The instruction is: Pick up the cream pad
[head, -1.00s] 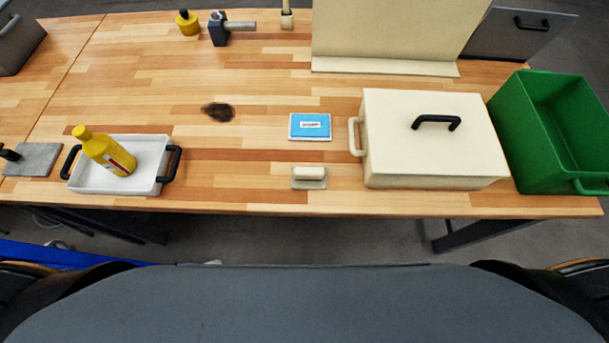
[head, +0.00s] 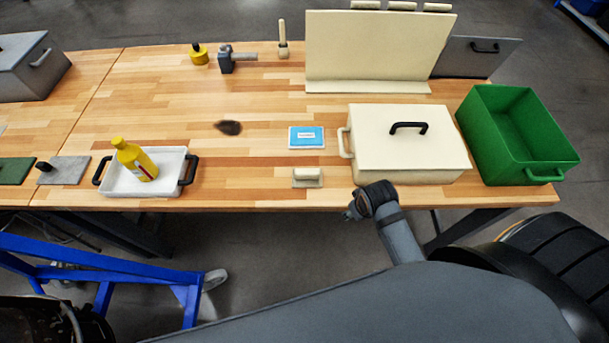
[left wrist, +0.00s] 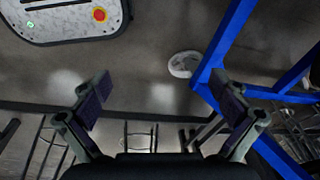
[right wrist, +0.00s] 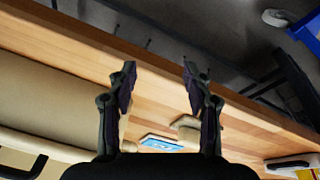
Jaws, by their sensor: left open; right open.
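The cream pad (head: 307,178), a small flat block with a raised grip on top, lies on the wooden table near its front edge. It also shows in the right wrist view (right wrist: 186,124), beyond and between my right fingers, partly covered by one of them. My right gripper (head: 352,210) is open and empty, in front of the table edge, to the right of the pad and apart from it. Its spread fingers show in the right wrist view (right wrist: 158,85). My left gripper (left wrist: 164,92) is open and empty, over the floor, away from the table.
A cream lidded box (head: 405,150) stands right of the pad, its side handle near it. A blue packet (head: 306,137) lies behind the pad. A white tray (head: 125,187) with a yellow bottle (head: 138,161) is left. A green bin (head: 520,140) is far right. Table between tray and pad is clear.

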